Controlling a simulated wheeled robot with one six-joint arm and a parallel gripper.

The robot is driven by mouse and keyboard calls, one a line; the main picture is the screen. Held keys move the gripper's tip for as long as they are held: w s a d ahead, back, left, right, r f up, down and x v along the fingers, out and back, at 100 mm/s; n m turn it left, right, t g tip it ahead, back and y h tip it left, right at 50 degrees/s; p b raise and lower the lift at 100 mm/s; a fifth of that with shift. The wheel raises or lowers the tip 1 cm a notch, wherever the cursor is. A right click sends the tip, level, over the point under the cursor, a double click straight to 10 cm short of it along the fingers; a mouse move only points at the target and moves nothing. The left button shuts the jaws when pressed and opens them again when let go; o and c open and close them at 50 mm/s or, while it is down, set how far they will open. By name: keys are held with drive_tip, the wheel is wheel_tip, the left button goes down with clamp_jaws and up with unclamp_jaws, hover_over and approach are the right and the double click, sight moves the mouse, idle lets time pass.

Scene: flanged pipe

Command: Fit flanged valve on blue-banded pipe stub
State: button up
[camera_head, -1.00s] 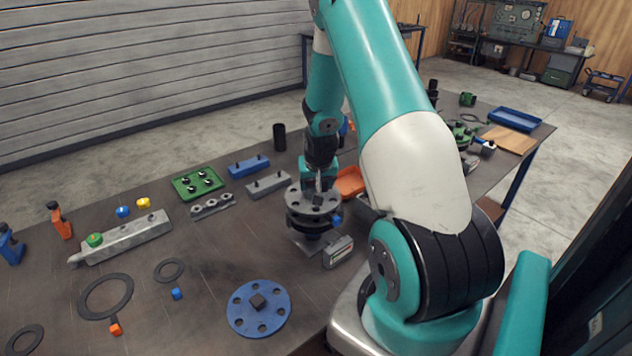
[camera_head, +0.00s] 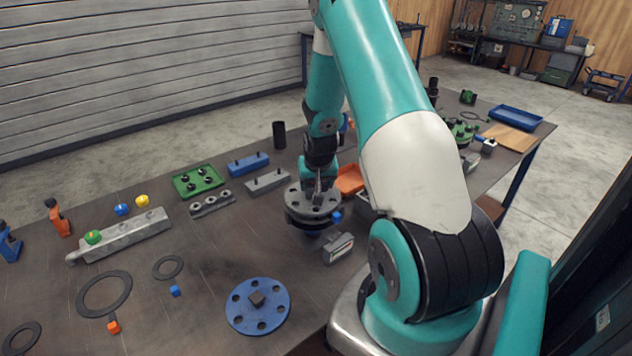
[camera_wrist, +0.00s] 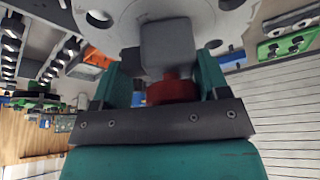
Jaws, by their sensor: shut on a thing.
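The flanged valve shows as a grey round flange with bolt holes (camera_head: 299,203) and a square grey block (camera_wrist: 168,45) on top. My gripper (camera_head: 318,184) is above the flange, with its jaws shut on that block. In the wrist view, the teal jaws (camera_wrist: 165,78) stand on either side of the block, and the grey flange (camera_wrist: 112,28) fills the top. A dark lower flange and support sit directly under the valve in the head view. The pipe stub and its blue band are mostly hidden, and I cannot tell whether the flanges touch.
A grey gauge-like box (camera_head: 337,249) lies close in front of the valve. A blue flange disc (camera_head: 258,307) lies nearer the front edge. An orange tray (camera_head: 348,180) is just behind right. Grey blocks (camera_head: 268,182), a green plate (camera_head: 197,180) and black rings (camera_head: 104,294) lie left.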

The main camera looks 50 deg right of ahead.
drive_tip(key=shift+f+b, duration=0.4)
drive_tip(key=shift+b, duration=0.1)
idle(0.3)
drive_tip(key=o, duration=1.6)
drive_tip(key=shift+o, duration=0.4)
drive_tip(key=shift+f, duration=0.1)
drive_tip(key=w+d+p+v, duration=0.1)
drive_tip(key=p+v, duration=0.1)
drive_tip(key=v, duration=1.1)
drive_tip(key=w+d+r+p+v, duration=0.1)
drive_tip(key=p+v, duration=0.1)
drive_tip(key=v, duration=1)
drive_tip(key=shift+w+r, duration=0.15)
drive_tip(key=shift+r, duration=0.45)
